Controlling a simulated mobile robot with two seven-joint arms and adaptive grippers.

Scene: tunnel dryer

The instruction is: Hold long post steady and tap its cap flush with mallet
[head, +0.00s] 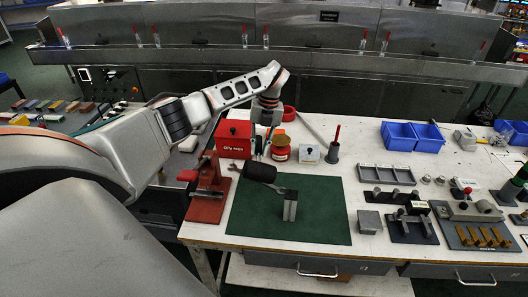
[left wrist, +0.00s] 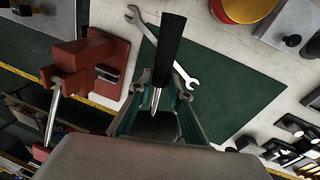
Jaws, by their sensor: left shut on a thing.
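My left gripper (head: 264,150) reaches down over the back of the green mat (head: 320,220). It is shut on the mallet, whose black cylinder (head: 260,172) shows below the fingers. In the left wrist view the black part (left wrist: 170,45) reaches past my green fingers (left wrist: 160,95), with a narrow pale part between them. Two narrow grey upright pieces (head: 290,206) stand close together on the mat, apart from the mallet. They look like the post, but I cannot make out its cap. My right gripper is not in view.
A wrench (left wrist: 185,75) lies on the mat behind the mallet. A red vise (head: 208,188) stands left of the mat; a red toolbox (head: 234,138) and a red jar (head: 280,150) stand behind. Metal fixtures (head: 410,228) are to the right. The mat's right part is clear.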

